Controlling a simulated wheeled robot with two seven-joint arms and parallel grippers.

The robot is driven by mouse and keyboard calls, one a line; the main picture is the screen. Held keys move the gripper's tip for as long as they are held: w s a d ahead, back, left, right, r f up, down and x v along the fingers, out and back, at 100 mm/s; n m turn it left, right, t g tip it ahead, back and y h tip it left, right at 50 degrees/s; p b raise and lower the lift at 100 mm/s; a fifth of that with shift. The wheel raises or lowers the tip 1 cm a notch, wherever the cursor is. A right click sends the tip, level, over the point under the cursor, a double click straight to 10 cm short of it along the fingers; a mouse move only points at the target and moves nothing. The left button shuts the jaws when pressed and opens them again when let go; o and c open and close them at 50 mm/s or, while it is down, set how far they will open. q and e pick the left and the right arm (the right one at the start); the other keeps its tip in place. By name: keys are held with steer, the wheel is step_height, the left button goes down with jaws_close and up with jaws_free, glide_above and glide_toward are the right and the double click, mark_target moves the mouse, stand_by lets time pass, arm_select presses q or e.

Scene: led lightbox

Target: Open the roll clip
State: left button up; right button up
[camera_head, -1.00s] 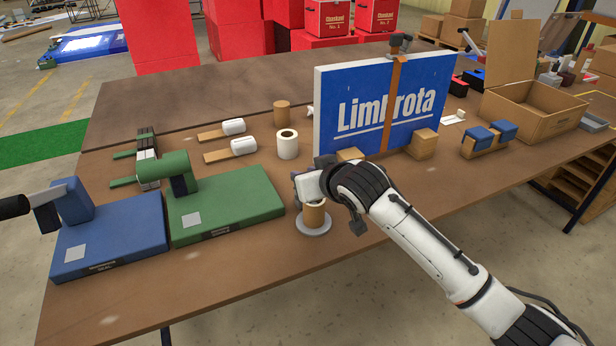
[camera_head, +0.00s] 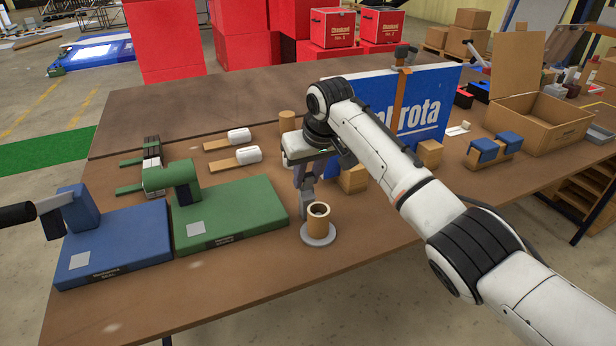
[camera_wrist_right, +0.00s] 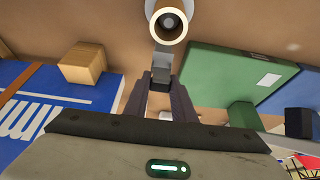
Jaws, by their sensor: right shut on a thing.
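A brown tube-shaped roll core (camera_head: 318,218) stands upright on a grey round base (camera_head: 319,240) near the front of the table. It shows at the top of the right wrist view (camera_wrist_right: 167,24). My right gripper (camera_head: 305,188) points down just behind and left of the core. In the right wrist view my right gripper (camera_wrist_right: 162,82) is shut on a narrow grey piece (camera_wrist_right: 162,62), which looks like the roll clip beside the core. Whether this piece is joined to the core or base is not clear. My left gripper is not in view.
A green device (camera_head: 230,213) and a blue device (camera_head: 120,250) lie left of the core. An open carton (camera_head: 540,122) is at the right.

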steer(key=shift+w+g, duration=0.15)
steer(key=shift+g, duration=0.25)
stand_by(0.5)
steer(key=o, duration=1.1)
steer(key=shift+a, duration=0.1)
steer(key=shift+c, duration=0.2)
steer(key=b+v, duration=0.1)
steer(key=v, duration=0.9)
steer(key=shift+r, duration=0.1)
